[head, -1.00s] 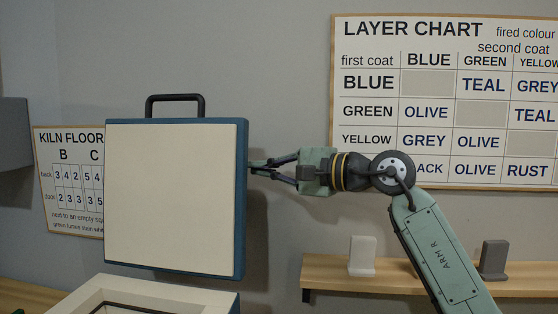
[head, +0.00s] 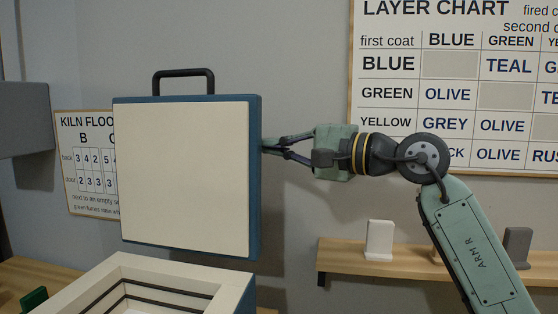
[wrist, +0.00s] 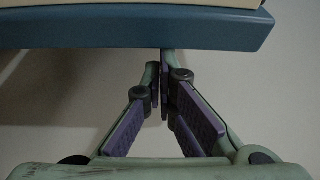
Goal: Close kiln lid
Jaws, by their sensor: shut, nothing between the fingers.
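The kiln lid (head: 185,178) stands open and upright in the head view, with a cream inner face, a blue rim and a dark handle (head: 184,77) on top. Below it the kiln (head: 205,280) shows its cream rim and dark lines inside its open chamber. My gripper (head: 268,147) is shut and empty, its tips at the lid's right edge. In the wrist view the lid's blue edge (wrist: 130,30) spans the top, and the shut fingertips (wrist: 164,62) are close to it. I cannot tell if they touch it.
A wooden shelf (head: 345,258) on the right carries a white block (head: 379,240) and a grey block (head: 517,246). A layer chart (head: 470,90) and a kiln floor chart (head: 87,180) hang on the wall. A grey box (head: 22,120) juts in at left.

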